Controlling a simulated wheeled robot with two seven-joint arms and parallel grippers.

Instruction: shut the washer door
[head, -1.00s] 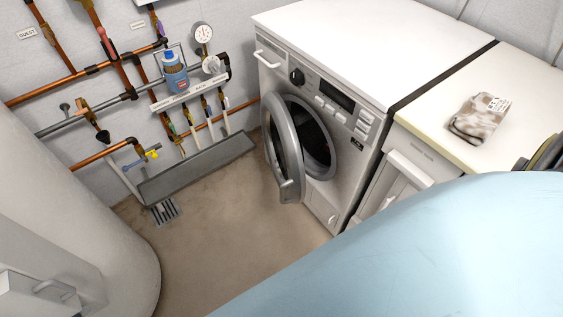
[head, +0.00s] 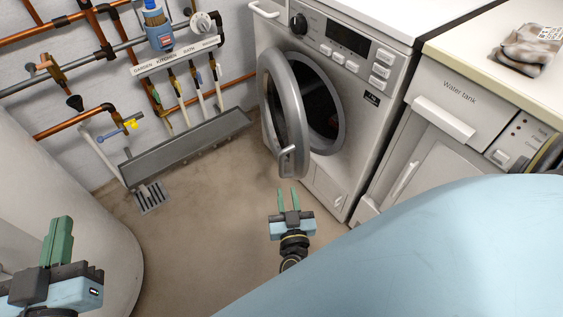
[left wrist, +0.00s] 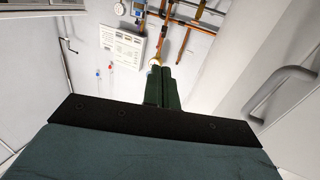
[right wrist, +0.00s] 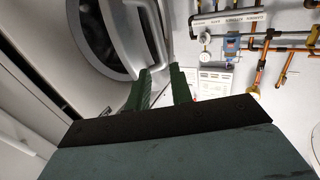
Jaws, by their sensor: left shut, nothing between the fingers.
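The white washer (head: 365,90) stands at the right in the head view. Its round grey door (head: 271,105) stands open, swung out to the left of the dark drum opening. The door's handle (head: 287,160) is at its lower free edge. My right gripper (head: 288,190) is open and empty, in front of and just below the handle in the picture. In the right wrist view the door (right wrist: 112,45) shows at the upper left, beyond the right fingers (right wrist: 161,75). My left gripper (head: 58,222) is shut and empty at the lower left, far from the washer.
A white cabinet marked "Water tank" (head: 440,110) stands right of the washer. Pipes (head: 75,118) and a grey trough (head: 185,145) line the wall. A pale rounded tank (head: 90,240) is at the left. The floor (head: 200,225) between is clear.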

